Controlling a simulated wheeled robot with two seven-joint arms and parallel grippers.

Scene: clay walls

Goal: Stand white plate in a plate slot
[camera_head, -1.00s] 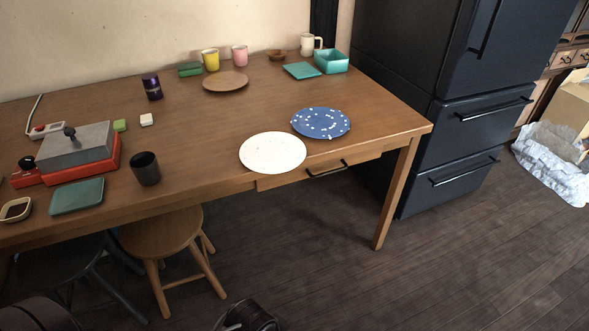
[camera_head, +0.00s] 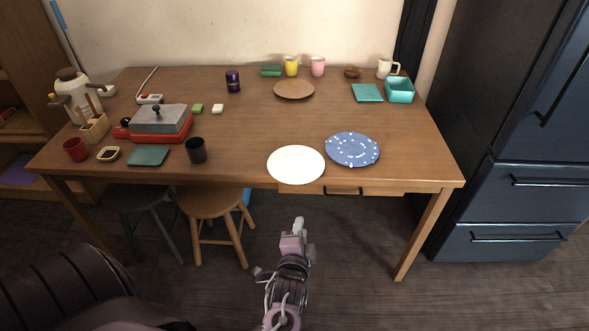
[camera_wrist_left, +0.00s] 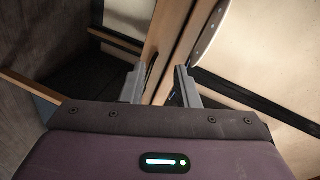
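The white plate (camera_head: 296,164) lies flat on the wooden table, at its front edge above the drawer. A blue speckled plate (camera_head: 352,149) lies just right of it. My left gripper (camera_head: 298,226) is in front of the table, below the white plate and apart from it. In the left wrist view its two fingers (camera_wrist_left: 160,84) stand apart with nothing seen between them. A pale curved edge shows at the top there; I cannot tell for sure that it is the plate. I cannot make out a plate slot. My right gripper is not in view.
A black cup (camera_head: 196,150), a teal tray (camera_head: 149,155) and a red-and-grey press-like appliance (camera_head: 160,124) stand left on the table (camera_head: 250,125). A wooden holder (camera_head: 94,128) stands at the far left. Two stools (camera_head: 211,204) are below. A dark fridge (camera_head: 500,130) is right.

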